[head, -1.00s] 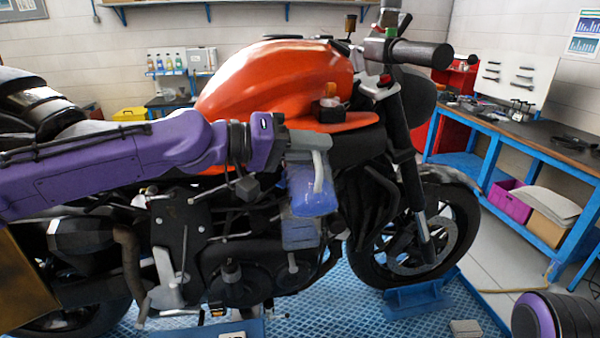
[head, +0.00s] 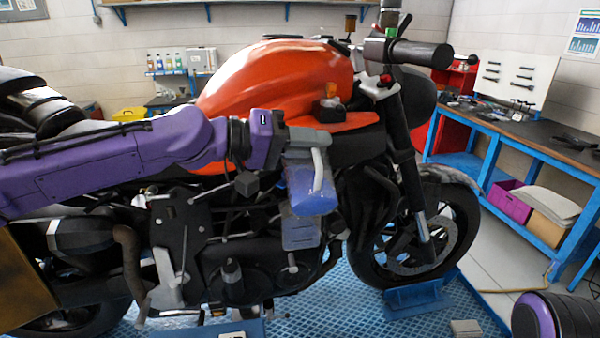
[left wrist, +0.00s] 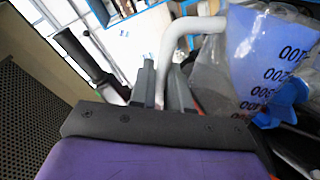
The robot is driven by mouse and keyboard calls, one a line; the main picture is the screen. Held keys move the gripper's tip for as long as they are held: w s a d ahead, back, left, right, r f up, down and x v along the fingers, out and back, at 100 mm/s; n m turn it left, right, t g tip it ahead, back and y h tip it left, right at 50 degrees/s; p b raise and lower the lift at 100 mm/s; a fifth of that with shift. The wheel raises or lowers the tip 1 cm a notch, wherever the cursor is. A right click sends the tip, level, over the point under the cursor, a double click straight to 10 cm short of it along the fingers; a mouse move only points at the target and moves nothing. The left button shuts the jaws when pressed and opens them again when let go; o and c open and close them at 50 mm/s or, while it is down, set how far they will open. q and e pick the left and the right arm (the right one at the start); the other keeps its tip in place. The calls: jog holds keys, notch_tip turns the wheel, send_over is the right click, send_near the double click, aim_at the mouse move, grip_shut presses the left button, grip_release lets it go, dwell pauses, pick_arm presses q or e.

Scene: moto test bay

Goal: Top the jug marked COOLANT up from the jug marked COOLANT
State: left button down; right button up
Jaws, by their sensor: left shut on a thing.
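My left gripper (head: 318,142) is shut on the pale handle of a clear jug (head: 312,197) with blue liquid in it. The jug hangs in front of the motorcycle's side, below the orange tank. In the left wrist view the grey fingers close on the bent handle (left wrist: 185,38), and the jug (left wrist: 235,75) shows upside-down graduation numbers. A grey-blue panel-like thing (head: 300,233) sits just below the jug in the head view; I cannot tell whether it is a second jug. No COOLANT lettering is readable.
The motorcycle (head: 270,85) fills the middle, close behind the jug. A blue workbench (head: 530,140) with tools stands at right. Small bottles (head: 165,62) stand at the back left. Blue grating (head: 350,310) lies under the motorcycle.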

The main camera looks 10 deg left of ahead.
aim_at(314, 189)
pick_arm(q)
jog(key=shift+w+a+r+n, duration=0.15)
jog(key=shift+w+r+n, duration=0.2)
jog(key=shift+r+n, duration=0.05)
dwell(1.4)
jog(key=f+b, duration=0.1)
jog(key=b, duration=0.1)
jog(key=s+f+m+b, duration=0.1)
jog(key=b, duration=0.1)
jog(key=f+b, duration=0.1)
jog(key=shift+s+d+m+b, duration=0.35)
jog(key=shift+m+b, duration=0.05)
jog(key=shift+s+d+m+t+b, duration=0.1)
jog(key=shift+s+m+t+b, duration=0.1)
jog(key=shift+m+t+b, duration=0.15)
jog(key=f+b, duration=0.1)
jog(key=b, duration=0.1)
jog(key=s+f+m+b, duration=0.1)
jog(key=b, duration=0.1)
jog(key=shift+s+d+f+m+b, duration=0.1)
jog(key=shift+d+m+b, duration=0.15)
jog(key=shift+b, duration=0.1)
jog(key=shift+s+m+t+b, duration=0.15)
jog(key=shift+m+t+b, duration=0.1)
jog(key=shift+m+b, duration=0.15)
